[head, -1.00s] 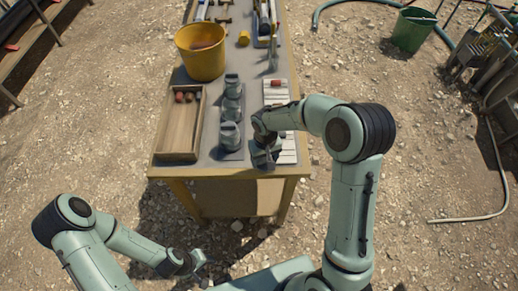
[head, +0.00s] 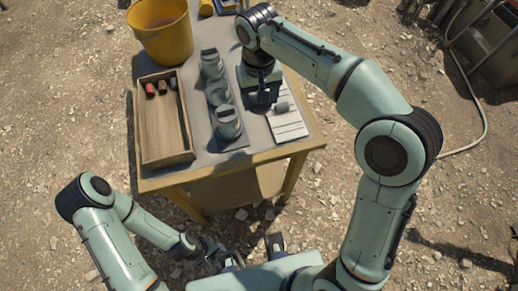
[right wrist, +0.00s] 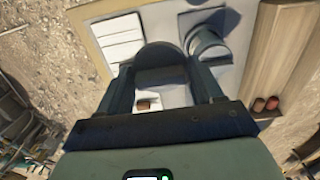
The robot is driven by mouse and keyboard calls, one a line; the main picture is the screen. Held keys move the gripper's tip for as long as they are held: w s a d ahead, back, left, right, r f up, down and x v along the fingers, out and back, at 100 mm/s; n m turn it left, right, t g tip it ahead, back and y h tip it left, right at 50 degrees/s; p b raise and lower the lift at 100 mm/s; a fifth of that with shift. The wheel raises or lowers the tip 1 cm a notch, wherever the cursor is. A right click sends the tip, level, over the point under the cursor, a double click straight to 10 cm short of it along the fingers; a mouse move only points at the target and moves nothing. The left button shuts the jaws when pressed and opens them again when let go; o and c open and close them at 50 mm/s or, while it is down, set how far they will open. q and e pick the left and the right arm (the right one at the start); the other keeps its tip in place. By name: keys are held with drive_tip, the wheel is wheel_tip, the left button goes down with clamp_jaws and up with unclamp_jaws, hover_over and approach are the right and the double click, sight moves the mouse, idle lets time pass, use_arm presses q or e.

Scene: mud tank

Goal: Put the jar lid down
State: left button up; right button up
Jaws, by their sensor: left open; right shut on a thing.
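My right gripper (head: 264,104) is over the table, right of the row of grey jars (head: 218,92), at the white slatted board (head: 290,126). In the right wrist view its fingers (right wrist: 165,90) are shut on a dark grey round thing, the jar lid (right wrist: 160,54). The lid is mostly hidden by the gripper in the head view, and I cannot tell whether it touches the board. A small grey piece (head: 282,107) shows beside the fingers over the board; I cannot tell what it is. My left gripper (head: 226,258) is open and empty, low in front of the table.
A wooden tray (head: 163,148) with several reddish pieces stands on the left of the table. A yellow bucket (head: 163,32) stands behind it. A small reddish piece (right wrist: 144,105) shows between my right fingers in the wrist view. The board's near end is clear.

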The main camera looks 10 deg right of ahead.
drive_tip(key=r, duration=0.2)
drive_tip(key=s+r+b, duration=0.1)
drive_tip(key=shift+s+a+r, duration=0.1)
drive_tip(key=shift+a+r, duration=0.15)
drive_tip(key=shift+a, duration=0.05)
drive_tip(key=shift+s+f+b, duration=0.1)
drive_tip(key=shift+s+b, duration=0.15)
drive_tip(key=shift+b, duration=0.05)
wheel_tip(320, 180, down, 14)
drive_tip(key=b, duration=0.3)
use_arm(q)
wheel_tip(320, 180, down, 6)
drive_tip(key=b, duration=0.1)
use_arm(e)
hover_over(259, 142)
drive_tip(key=shift+f, duration=2.4)
use_arm(q)
drive_tip(key=shift+f, duration=0.2)
use_arm(e)
drive_tip(key=shift+f, duration=0.1)
use_arm(q)
drive_tip(key=shift+f+b, duration=0.15)
drive_tip(key=shift+b, duration=0.2)
use_arm(e)
drive_tip(key=shift+s+f, duration=0.1)
drive_tip(key=shift+f, duration=0.3)
drive_tip(key=o, duration=1)
